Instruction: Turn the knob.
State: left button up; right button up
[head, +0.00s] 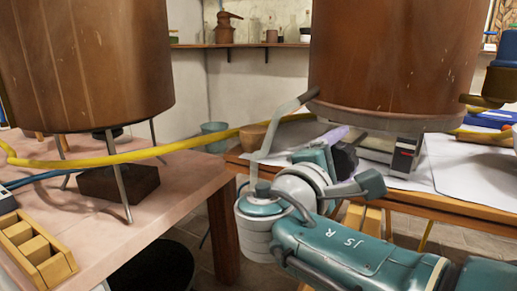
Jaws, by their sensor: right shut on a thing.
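My right gripper (350,148) is at the end of the teal arm that comes in from the lower right. It reaches the left side of a low grey heater unit (377,143) under the right copper vessel (393,60). The unit has a dark panel with a small red mark at its right. The gripper is shut, with its dark fingers at the unit's near left side. I cannot make out the knob; the gripper and wrist hide that spot. My left gripper is not in view.
A pink-topped table (175,195) at left holds another copper vessel (85,60) on a tripod. A yellow hose (120,156) crosses between the tables. White papers (470,180) lie on the right table. A wooden tray (35,250) sits at the lower left.

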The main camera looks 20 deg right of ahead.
jog(key=o, duration=0.9)
jog(key=shift+r, duration=0.1)
jog(key=o, duration=0.4)
